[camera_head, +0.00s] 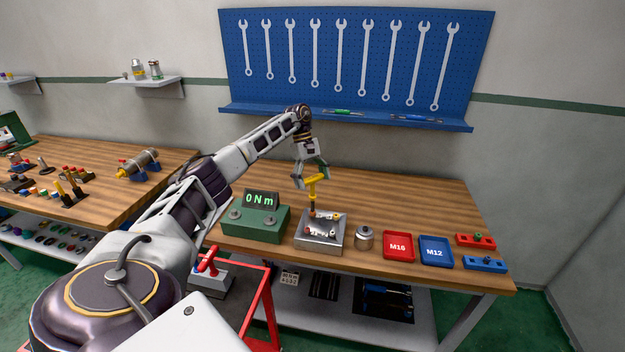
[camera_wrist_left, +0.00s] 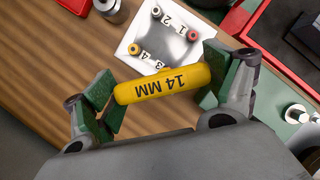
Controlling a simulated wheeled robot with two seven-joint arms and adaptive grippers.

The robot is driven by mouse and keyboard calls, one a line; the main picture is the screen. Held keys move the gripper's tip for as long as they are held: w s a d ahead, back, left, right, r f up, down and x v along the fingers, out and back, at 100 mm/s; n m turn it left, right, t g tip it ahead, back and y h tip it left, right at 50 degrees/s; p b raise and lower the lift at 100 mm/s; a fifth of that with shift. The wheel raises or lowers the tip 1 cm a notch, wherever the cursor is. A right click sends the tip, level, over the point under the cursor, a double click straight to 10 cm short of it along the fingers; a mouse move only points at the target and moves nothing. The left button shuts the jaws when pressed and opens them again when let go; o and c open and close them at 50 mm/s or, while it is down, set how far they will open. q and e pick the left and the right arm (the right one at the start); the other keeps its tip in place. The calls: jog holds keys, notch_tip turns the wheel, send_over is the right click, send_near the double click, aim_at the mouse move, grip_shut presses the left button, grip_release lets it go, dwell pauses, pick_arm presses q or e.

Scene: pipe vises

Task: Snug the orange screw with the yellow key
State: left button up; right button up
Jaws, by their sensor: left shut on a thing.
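The yellow key (camera_head: 313,187) is a T-handled tool. Its handle, marked 14 MM, lies between the green pads of my left gripper (camera_wrist_left: 163,86) in the left wrist view. My left gripper (camera_head: 311,176) is shut on this handle above the metal block (camera_head: 318,242). The key's shaft points down, near upright, to the block's back left part. The block's top carries numbers 1 to 4 and small coloured screw heads, one of them red (camera_wrist_left: 193,36). I cannot tell which screw is orange; the key hides part of one corner. My right gripper is out of view.
A green torque box (camera_head: 256,222) reading 0 Nm stands left of the block. A metal jar (camera_head: 364,238), a red M16 tray (camera_head: 398,246) and a blue M12 tray (camera_head: 436,251) stand to the right. The table behind the trays is clear.

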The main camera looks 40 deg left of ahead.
pick_arm(q)
jog(key=shift+n, duration=0.5)
jog(key=shift+n+t+p, duration=0.3)
jog(key=shift+n+t, duration=0.4)
jog(key=shift+n, duration=0.5)
jog(key=shift+s+n+t, duration=0.1)
jog(key=shift+n+t, duration=0.2)
jog(key=shift+n, duration=0.5)
jog(key=shift+n+t, duration=0.3)
jog(key=shift+n, duration=0.4)
jog(key=shift+n+y, duration=0.3)
jog(key=shift+n, duration=0.5)
jog(key=shift+t, duration=0.3)
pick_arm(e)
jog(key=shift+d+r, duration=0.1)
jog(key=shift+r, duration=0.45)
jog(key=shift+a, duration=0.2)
